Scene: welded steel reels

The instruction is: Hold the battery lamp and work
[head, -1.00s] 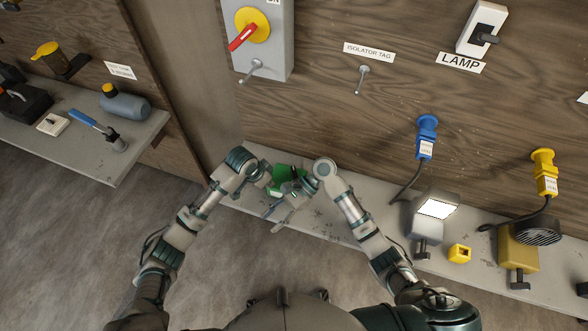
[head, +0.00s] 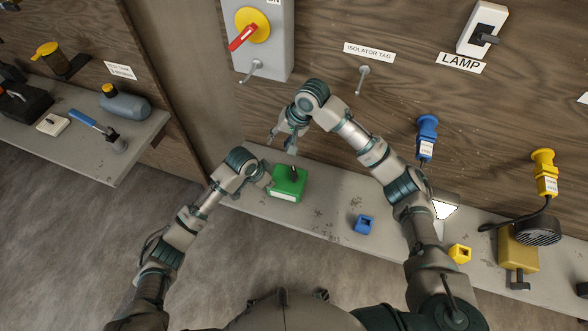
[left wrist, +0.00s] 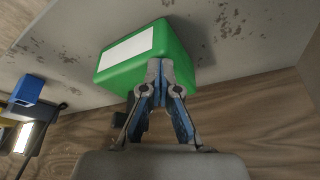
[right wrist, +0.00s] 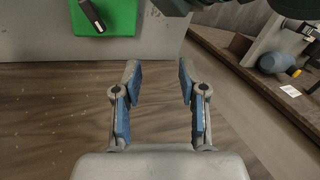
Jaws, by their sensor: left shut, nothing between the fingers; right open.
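A green box (head: 288,184) with a white label and a dark upright handle sits on the grey bench. I cannot tell whether it is the battery lamp. My left gripper (head: 268,183) is at the box's left side, shut with nothing in it. In the left wrist view its fingertips (left wrist: 160,66) are close against the green box (left wrist: 170,42); contact is unclear. My right gripper (head: 281,143) is open and empty, above and behind the box near the wall. In the right wrist view its spread fingers (right wrist: 158,80) show below the green box (right wrist: 115,18).
A lit lamp (head: 444,210) stands on the bench, partly hidden by my right arm. A blue block (head: 364,224), a yellow block (head: 459,254) and a yellow unit with a black fan (head: 519,250) are there too. A peg (head: 362,80) and switch box (head: 265,40) are on the wall.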

